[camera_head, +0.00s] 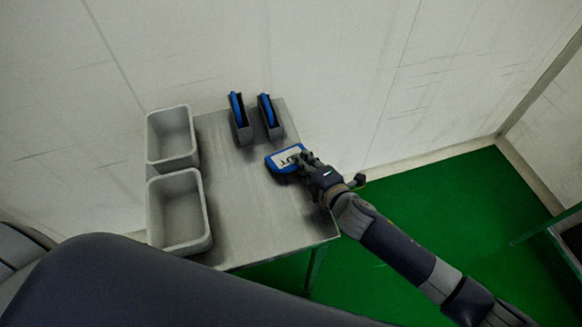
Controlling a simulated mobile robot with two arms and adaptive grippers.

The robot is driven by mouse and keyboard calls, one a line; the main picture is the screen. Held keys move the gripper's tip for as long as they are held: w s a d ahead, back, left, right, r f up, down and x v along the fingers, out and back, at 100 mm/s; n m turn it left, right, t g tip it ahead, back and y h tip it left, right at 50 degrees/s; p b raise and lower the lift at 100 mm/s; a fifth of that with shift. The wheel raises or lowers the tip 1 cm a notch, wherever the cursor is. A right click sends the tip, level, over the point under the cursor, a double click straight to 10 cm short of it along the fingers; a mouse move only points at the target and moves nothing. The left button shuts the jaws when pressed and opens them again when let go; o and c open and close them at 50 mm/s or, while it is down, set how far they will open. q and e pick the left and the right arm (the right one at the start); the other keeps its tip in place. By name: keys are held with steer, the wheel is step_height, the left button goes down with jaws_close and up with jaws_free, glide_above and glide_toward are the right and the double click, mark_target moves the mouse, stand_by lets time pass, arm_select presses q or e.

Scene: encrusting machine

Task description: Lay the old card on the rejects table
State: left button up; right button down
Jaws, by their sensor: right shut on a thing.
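A blue-edged card (283,158) with a white face and dark lettering is at the right side of a grey metal table (245,205). My right gripper (302,163) is shut on the right end of the card, with its arm reaching in from the lower right. The card lies roughly flat over the tabletop; I cannot tell whether it touches the surface. The lettering is partly hidden by the fingers. I cannot tell from a label whether this is the rejects table. My left gripper is out of view.
Two dark holders, the left one (243,133) and the right one (272,130), stand at the table's back, each with a blue card upright in it. Two empty grey bins (172,108) (150,215) stand along the left. The table's middle and front are clear. A wall is behind.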

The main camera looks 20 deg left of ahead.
steer(key=c, duration=1.8)
jaws_free()
steer(key=p+v, duration=0.5)
steer(key=v, duration=0.2)
steer(key=shift+d+r, duration=0.15)
steer(key=shift+s+d, duration=0.25)
steer(key=shift+s, duration=0.15)
